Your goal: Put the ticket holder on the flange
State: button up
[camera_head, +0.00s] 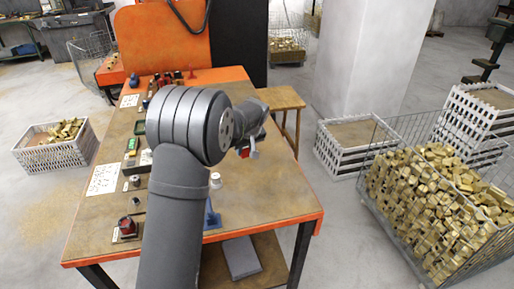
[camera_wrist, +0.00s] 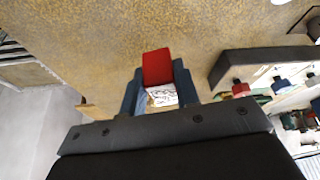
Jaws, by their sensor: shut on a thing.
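My gripper (camera_head: 246,151) is above the right part of the orange-edged workbench (camera_head: 275,200). In the wrist view, its two blue fingers (camera_wrist: 158,83) are shut on a red piece with a white, printed face, which looks like the ticket holder (camera_wrist: 157,66). The held piece is clear of the bench top, and a little of its red shows in the head view (camera_head: 243,152). I cannot pick out the flange with certainty. A small white round part (camera_head: 215,179) stands on the bench below my gripper, beside my arm.
A blue stand (camera_head: 211,217) is near the bench's front edge. Small parts and white sheets (camera_head: 103,179) lie along the left side. My arm hides the bench's middle. A wooden stool (camera_head: 284,99) and a wire cage of brass parts (camera_head: 435,200) are to the right.

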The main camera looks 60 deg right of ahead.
jog(key=shift+w+d+f, duration=0.1)
jog(key=shift+w+f, duration=0.55)
jog(key=shift+w, duration=0.35)
notch_tip(320, 180, down, 2)
jog(key=shift+f, duration=0.75)
jog(key=shift+f, duration=0.15)
jog(key=o, duration=1)
jog(key=shift+o, duration=0.4)
jog(key=v, duration=1.7)
jog(key=shift+s, duration=0.2)
